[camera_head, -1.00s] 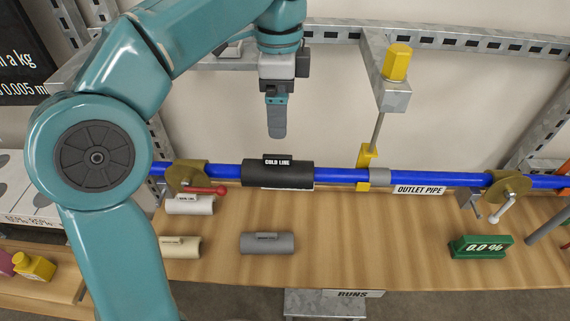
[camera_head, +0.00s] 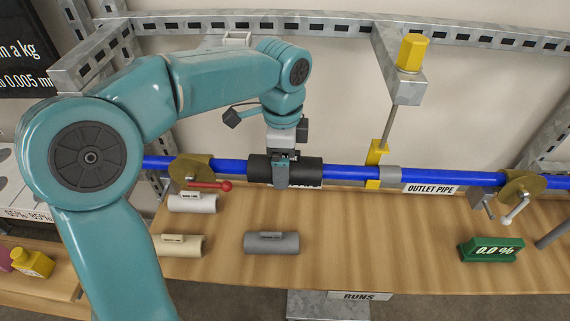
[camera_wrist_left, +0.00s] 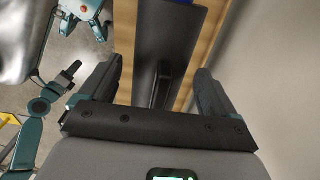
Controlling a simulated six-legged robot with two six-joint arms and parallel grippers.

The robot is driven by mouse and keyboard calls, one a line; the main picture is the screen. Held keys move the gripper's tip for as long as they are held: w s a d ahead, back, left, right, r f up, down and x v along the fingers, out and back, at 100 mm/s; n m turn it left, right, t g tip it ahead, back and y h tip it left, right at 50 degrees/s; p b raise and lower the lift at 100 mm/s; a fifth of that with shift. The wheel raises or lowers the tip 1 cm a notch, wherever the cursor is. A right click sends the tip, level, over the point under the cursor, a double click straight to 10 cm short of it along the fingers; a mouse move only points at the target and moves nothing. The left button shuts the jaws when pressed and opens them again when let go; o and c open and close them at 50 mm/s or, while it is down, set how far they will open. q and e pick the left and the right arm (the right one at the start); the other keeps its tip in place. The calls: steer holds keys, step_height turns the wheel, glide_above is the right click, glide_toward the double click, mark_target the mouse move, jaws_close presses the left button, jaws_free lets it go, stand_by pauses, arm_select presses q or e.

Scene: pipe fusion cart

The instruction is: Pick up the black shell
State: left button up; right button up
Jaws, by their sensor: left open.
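The black shell (camera_head: 308,172) sits around the blue pipe (camera_head: 350,173), left of the yellow clamp. It also shows in the left wrist view (camera_wrist_left: 165,45), with a small raised tab on top. My left gripper (camera_head: 282,184) is at the middle of the shell and hides part of it and its label. In the left wrist view its two dark fingers are apart, one on each side of the shell. The shell is not gripped. A teal arm at the left of that view seems to be my right one, its dark gripper (camera_wrist_left: 67,77) small and unclear.
White (camera_head: 192,203), cream (camera_head: 180,245) and grey (camera_head: 272,243) shells lie on the wooden bench (camera_head: 370,240). A red-handled valve (camera_head: 208,185) is left of the black shell, a yellow clamp (camera_head: 376,158) to its right. A green readout (camera_head: 490,250) stands at right.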

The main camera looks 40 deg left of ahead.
arm_select(q)
steer(key=c, duration=1.1)
steer(key=shift+o, duration=0.2)
steer(key=shift+r, duration=0.15)
step_height(320, 180, up, 20)
steer(key=p, duration=0.4)
steer(key=shift+p, duration=0.3)
